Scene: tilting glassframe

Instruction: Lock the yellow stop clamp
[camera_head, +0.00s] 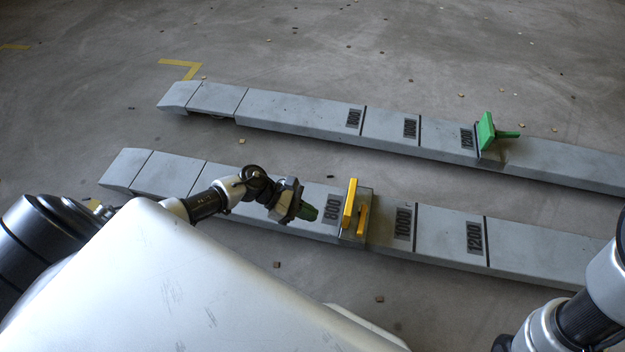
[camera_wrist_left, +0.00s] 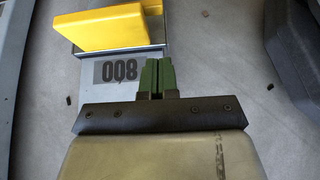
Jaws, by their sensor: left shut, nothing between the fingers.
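The yellow stop clamp (camera_head: 350,204) sits on the near grey beam (camera_head: 440,225), between the 800 and 1000 marks. It has an upright yellow plate and a shorter yellow lever (camera_head: 362,220) on a grey metal base. My left gripper (camera_head: 308,212) is over the beam just left of the clamp, near the 800 mark. Its green fingers are shut and empty, apart from the clamp. In the left wrist view, the shut fingers (camera_wrist_left: 157,76) point toward the 800 label, with the yellow plate (camera_wrist_left: 100,28) beyond at upper left. My right gripper is not in view.
A parallel far beam (camera_head: 300,112) carries a green stop clamp (camera_head: 487,131) by its 1200 mark, with its green lever sticking out to the right. Bare concrete floor lies between the beams, with small scattered chips. A yellow floor marking (camera_head: 183,64) is at the back left.

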